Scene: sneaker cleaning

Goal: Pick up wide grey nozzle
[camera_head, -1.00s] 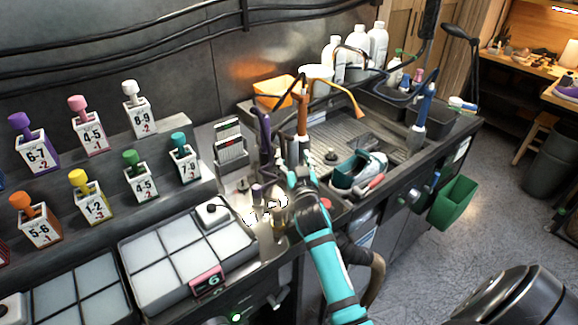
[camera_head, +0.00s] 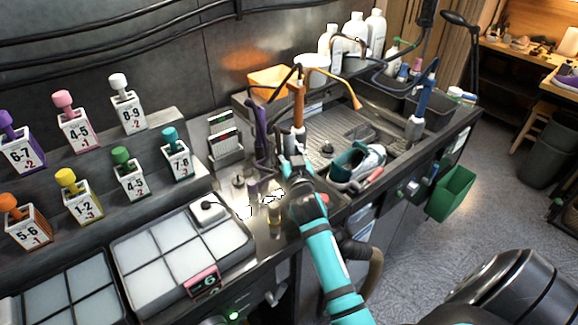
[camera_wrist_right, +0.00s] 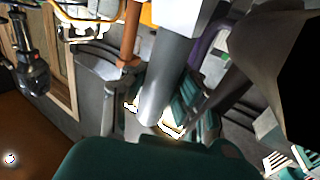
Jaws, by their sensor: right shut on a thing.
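In the right wrist view a wide grey cylinder (camera_wrist_right: 167,80), which looks like the wide grey nozzle, stands tilted between the fingers of my right gripper (camera_wrist_right: 168,122). The gripper is shut on it. In the head view my right gripper (camera_head: 290,165) is low over the steel counter, just in front of an orange-handled tool (camera_head: 297,100) with a pale lower end. My left gripper is not in view.
A purple curved tool (camera_head: 260,130) stands close left of the gripper. The sink (camera_head: 325,125) lies behind, with a sneaker (camera_head: 362,160) at its front. A white-padded tray (camera_head: 155,260) is at the left front. A green bin (camera_head: 453,190) hangs at the right.

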